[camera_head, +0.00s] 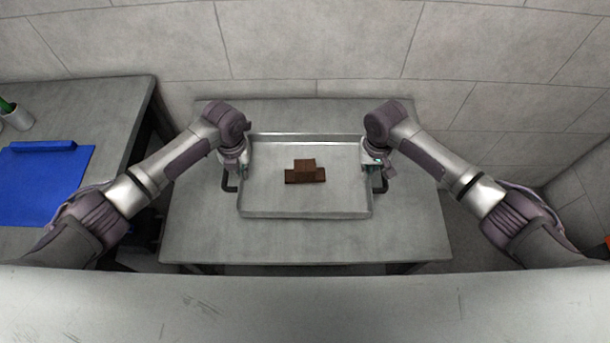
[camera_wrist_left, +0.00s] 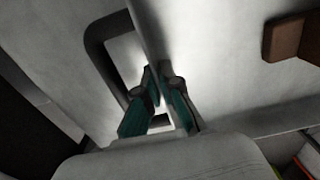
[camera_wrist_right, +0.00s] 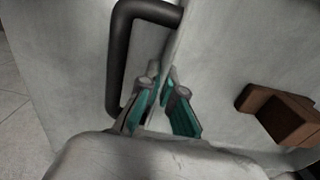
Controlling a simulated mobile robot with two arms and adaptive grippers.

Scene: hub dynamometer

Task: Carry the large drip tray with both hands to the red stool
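The large drip tray (camera_head: 260,207) is a shallow grey metal pan lying on the grey table, with a dark loop handle at each side. Brown blocks (camera_head: 305,175) sit in its middle. My left gripper (camera_head: 237,168) is at the tray's left side wall. In the left wrist view its close-set fingers (camera_wrist_left: 160,80) straddle the wall beside the dark handle (camera_wrist_left: 97,50). My right gripper (camera_head: 378,167) is at the right side wall. Its fingers (camera_wrist_right: 162,75) pinch the wall beside the other handle (camera_wrist_right: 118,50). The fingertip contact is partly hidden. No red stool shows.
The table (camera_head: 410,230) has free room around the tray. A second table at the left holds a blue mat (camera_head: 45,175) and a white cup (camera_head: 18,118). A stone wall stands behind. A pale grey surface (camera_head: 300,305) crosses the near edge.

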